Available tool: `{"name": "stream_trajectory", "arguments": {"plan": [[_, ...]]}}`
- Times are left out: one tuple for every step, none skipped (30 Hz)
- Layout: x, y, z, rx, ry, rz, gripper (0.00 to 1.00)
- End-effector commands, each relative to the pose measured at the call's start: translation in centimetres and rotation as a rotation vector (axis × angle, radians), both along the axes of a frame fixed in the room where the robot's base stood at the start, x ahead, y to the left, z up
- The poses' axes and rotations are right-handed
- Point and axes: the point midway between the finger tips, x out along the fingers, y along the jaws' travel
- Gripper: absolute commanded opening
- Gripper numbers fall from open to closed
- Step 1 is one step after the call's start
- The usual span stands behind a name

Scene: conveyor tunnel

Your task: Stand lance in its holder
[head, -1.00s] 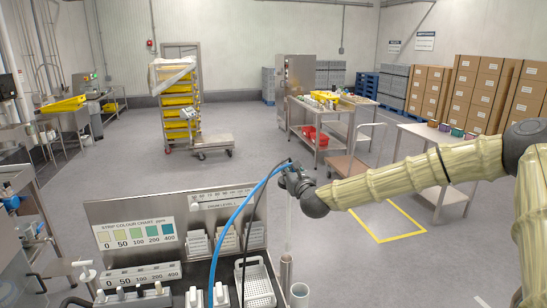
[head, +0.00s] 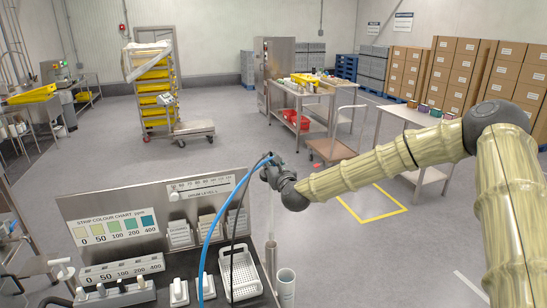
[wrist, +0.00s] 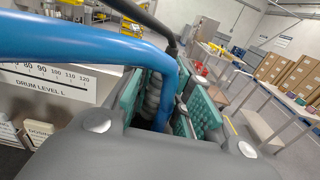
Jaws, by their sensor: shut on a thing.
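My gripper (head: 272,173) is above the right end of the bench. In the wrist view its green-padded jaws (wrist: 165,98) are closed around a dark ribbed grip of the lance (wrist: 152,95). A blue hose and a black cable lead from it. In the head view the lance's thin pale tube (head: 271,213) hangs nearly upright below my gripper, down to a metal cylinder (head: 271,255). I cannot tell whether this cylinder is the lance's end or a separate sleeve. An open-topped grey tube (head: 286,288), possibly the holder, stands close to its right; its lower part is cut off.
A panel with a strip colour chart (head: 117,227) and a drum level scale stands left of the lance. A white basket (head: 239,272) and several white-handled items are on the bench before it. A steel table (head: 303,103) and a cart stand beyond open floor.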

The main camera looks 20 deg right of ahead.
Motion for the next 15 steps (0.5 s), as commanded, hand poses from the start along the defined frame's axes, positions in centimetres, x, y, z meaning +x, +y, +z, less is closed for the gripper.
{"name": "stream_trajectory", "arguments": {"plan": [[0.02,0.06,-0.27,-0.001,-0.001,0.001,0.00],[0.02,0.06,-0.41,0.000,-0.001,0.001,0.00],[0.01,0.04,-0.55,0.000,-0.001,0.000,0.00],[0.00,0.03,-0.62,0.000,-0.001,0.000,0.00],[0.00,0.00,-0.68,0.000,-0.001,0.000,0.00],[-0.01,-0.04,-0.71,0.001,-0.001,0.000,0.00],[-0.02,-0.07,-0.72,0.001,-0.001,-0.001,0.00],[-0.03,-0.10,-0.73,0.001,-0.001,-0.001,0.00],[-0.04,-0.15,-0.72,0.001,-0.001,-0.002,0.00],[-0.04,-0.18,-0.71,0.001,-0.001,-0.002,0.00],[-0.05,-0.21,-0.72,0.001,-0.001,-0.002,0.00],[-0.06,-0.23,-0.72,0.001,-0.001,-0.002,0.00],[-0.06,-0.24,-0.72,0.001,-0.001,-0.002,0.00],[-0.06,-0.24,-0.72,0.001,-0.001,-0.002,0.00],[-0.06,-0.24,-0.74,0.001,-0.001,-0.002,0.00]]}}
